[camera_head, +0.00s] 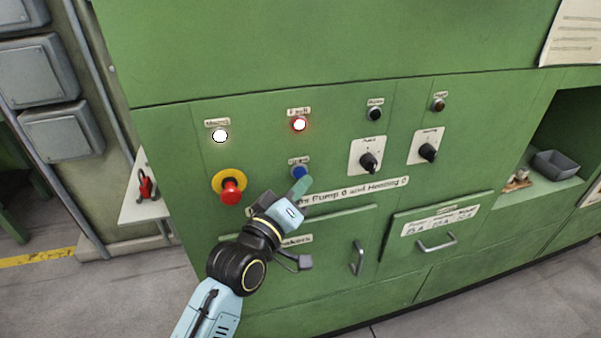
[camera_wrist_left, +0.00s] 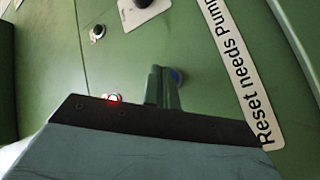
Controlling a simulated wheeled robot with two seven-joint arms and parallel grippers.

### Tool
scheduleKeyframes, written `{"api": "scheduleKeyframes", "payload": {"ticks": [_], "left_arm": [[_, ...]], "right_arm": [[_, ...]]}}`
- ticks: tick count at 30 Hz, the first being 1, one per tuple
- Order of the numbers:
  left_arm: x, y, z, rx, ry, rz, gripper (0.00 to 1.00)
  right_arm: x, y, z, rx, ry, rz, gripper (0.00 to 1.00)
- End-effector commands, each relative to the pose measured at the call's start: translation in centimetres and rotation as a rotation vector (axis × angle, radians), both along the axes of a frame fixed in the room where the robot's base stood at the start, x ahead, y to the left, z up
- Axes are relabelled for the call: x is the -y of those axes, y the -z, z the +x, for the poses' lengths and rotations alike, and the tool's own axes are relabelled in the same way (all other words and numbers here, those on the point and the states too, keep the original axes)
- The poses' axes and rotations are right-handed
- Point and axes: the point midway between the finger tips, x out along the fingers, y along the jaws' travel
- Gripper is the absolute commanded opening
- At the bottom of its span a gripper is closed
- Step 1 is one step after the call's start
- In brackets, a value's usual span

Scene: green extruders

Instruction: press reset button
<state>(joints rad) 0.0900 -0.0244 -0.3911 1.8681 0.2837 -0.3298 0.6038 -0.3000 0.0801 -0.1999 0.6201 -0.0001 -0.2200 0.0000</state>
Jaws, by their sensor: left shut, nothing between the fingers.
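The blue button (camera_head: 299,172) sits on the green panel below the red-lit fault lamp (camera_head: 299,124), with a small label above it. My left gripper (camera_head: 304,184) is shut and empty, its fingertips just below and in front of the blue button. In the left wrist view the shut fingers (camera_wrist_left: 162,84) cover most of the blue button (camera_wrist_left: 178,76), leaving only an edge showing. I cannot tell whether the fingertips touch it. My right gripper is in neither view.
A red emergency knob on a yellow ring (camera_head: 230,190) is left of the blue button. A white lamp (camera_head: 220,135) is lit above it. Black rotary knobs (camera_head: 369,162) are to the right. Drawer handles (camera_head: 357,258) stick out below. An open shelf holds a grey bin (camera_head: 558,164).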

Motion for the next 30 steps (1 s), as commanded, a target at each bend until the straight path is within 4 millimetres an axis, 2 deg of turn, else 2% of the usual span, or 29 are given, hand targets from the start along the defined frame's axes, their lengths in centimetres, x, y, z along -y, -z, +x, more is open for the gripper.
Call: {"api": "scheduleKeyframes", "payload": {"ticks": [30], "left_arm": [[-0.36, 0.00, 1.04, -0.001, -0.001, 0.000, 0.00]], "right_arm": [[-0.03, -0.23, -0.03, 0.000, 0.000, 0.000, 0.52]]}}
